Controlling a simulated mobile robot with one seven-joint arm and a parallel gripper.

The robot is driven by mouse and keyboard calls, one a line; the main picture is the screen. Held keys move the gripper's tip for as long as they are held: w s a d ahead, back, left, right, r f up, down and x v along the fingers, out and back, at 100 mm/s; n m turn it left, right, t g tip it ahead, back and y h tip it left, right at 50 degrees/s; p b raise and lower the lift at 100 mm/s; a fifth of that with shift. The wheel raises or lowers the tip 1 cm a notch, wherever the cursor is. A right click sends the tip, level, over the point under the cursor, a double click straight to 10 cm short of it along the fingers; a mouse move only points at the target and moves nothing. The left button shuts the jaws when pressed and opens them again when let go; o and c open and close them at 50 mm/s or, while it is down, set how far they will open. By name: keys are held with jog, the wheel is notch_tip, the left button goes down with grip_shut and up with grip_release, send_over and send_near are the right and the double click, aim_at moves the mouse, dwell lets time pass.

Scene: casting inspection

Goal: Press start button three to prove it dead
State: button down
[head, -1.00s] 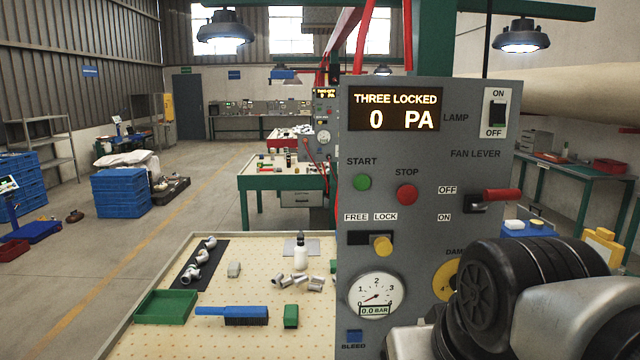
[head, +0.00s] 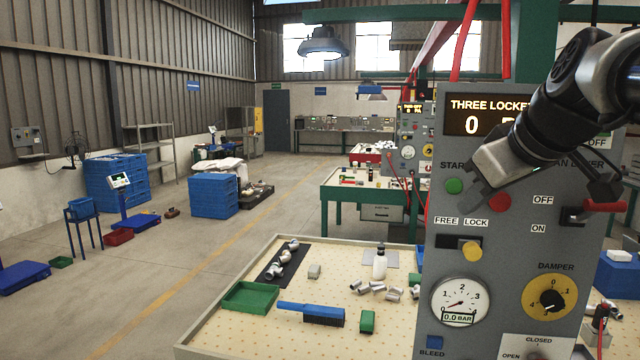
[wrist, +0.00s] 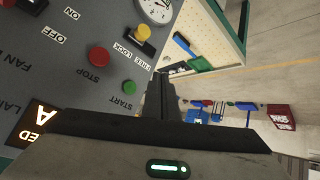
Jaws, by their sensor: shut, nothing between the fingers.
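The grey control panel (head: 560,240) stands at the right in the head view. Its display (head: 487,115) reads THREE LOCKED and 0, the rest hidden behind my arm. The green START button (head: 453,186) sits left of the red STOP button (head: 499,202). Both show in the wrist view, START (wrist: 128,87) just left of my fingers and STOP (wrist: 98,57) further up-left. My gripper (wrist: 162,78) is shut and empty. In the head view it is in front of the panel, to the right of START; I cannot tell its exact gap to the panel.
The yellow knob (head: 472,250) is at the LOCK side. A gauge (head: 461,302) reads 0.0 bar. The red fan lever (head: 604,206) and damper dial (head: 549,298) are on the panel's right. A pegboard table (head: 240,322) with castings stands left of the panel.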

aim_at(462, 186)
jog(key=shift+w+d+p, duration=0.4)
jog(key=shift+w+p, duration=0.05)
jog(key=shift+w, duration=0.95)
jog(key=shift+w+d+p, duration=0.4)
jog(key=shift+w+p, duration=0.1)
jog(key=shift+w, duration=0.9)
jog(key=shift+w+d+p, duration=0.4)
jog(key=shift+w+p, duration=0.05)
jog(key=shift+w, duration=0.95)
jog(key=shift+w+d, duration=0.1)
jog(key=shift+w, duration=0.3)
jog(key=shift+w+d, duration=0.1)
jog(key=shift+w, duration=0.25)
jog(key=shift+s+a+b, duration=0.2)
jog(key=shift+s+b, duration=0.25)
jog(key=shift+s, duration=0.3)
jog(key=shift+s+a+b, duration=0.25)
jog(key=shift+s+b, duration=0.1)
jog(key=shift+s, duration=0.45)
jog(key=shift+s+a+b, duration=0.2)
jog(key=shift+s+b, duration=0.2)
jog(key=shift+s, duration=0.4)
jog(key=shift+s+a+b, duration=0.25)
jog(key=shift+s+b, duration=0.1)
jog(key=shift+s, duration=0.45)
